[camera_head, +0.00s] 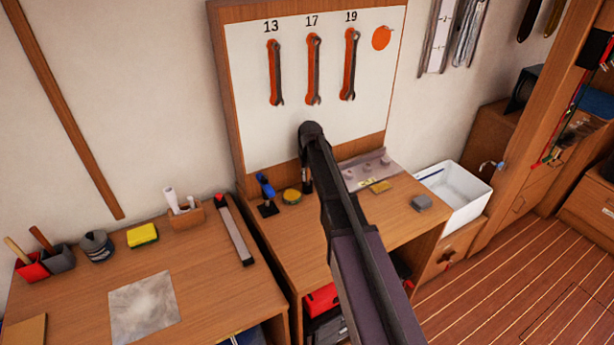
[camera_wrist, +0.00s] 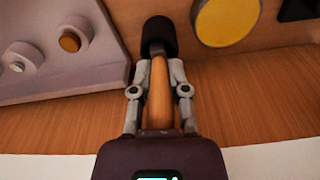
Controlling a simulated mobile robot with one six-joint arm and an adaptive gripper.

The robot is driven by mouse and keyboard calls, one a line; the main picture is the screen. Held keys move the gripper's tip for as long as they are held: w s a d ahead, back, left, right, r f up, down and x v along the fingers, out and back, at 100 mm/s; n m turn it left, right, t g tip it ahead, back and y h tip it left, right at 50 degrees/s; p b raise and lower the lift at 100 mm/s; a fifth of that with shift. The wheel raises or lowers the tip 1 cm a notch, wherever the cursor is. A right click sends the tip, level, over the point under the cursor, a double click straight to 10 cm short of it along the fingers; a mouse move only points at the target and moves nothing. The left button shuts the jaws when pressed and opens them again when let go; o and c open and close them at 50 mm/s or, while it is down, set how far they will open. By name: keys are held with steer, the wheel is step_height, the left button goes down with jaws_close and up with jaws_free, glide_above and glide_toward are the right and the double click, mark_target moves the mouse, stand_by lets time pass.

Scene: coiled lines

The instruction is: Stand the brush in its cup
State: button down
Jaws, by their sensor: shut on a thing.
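The brush (camera_wrist: 159,98) shows in the wrist view as an orange-brown wooden handle between my fingers. My gripper (camera_wrist: 158,68) is shut on this handle. A black cylindrical piece (camera_wrist: 160,36) is at the handle's far end, close to the bench top; I cannot tell whether it is the brush's head or a cup around it. In the head view my gripper (camera_head: 306,172) is low over the back of the right bench, mostly hidden by my own arm. A red cup (camera_head: 31,269) and a grey cup (camera_head: 62,261) stand on the left bench, each with a wooden-handled tool.
A yellow round thing (camera_wrist: 227,20) lies right of the black piece. A blue-topped item on a black base (camera_head: 267,197) stands left of it. A grey panel with knobs (camera_wrist: 60,55) is on the other side. The wrench board (camera_head: 310,75) rises behind; a white bin (camera_head: 456,190) is right.

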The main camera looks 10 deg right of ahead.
steer(key=shift+f, duration=0.35)
steer(key=c, duration=0.6)
jaws_free()
steer(key=shift+c, duration=0.2)
steer(key=shift+r, duration=0.1)
step_height(320, 180, up, 13)
steer(key=s+p, duration=0.1)
steer(key=p, duration=1.1)
steer(key=shift+s+d+p, duration=0.15)
steer(key=shift+p, duration=0.2)
steer(key=shift+s, duration=0.1)
steer(key=s+m+g, duration=0.1)
steer(key=s, duration=2.6)
steer(key=shift+s+m, duration=0.35)
steer(key=shift+m, duration=0.05)
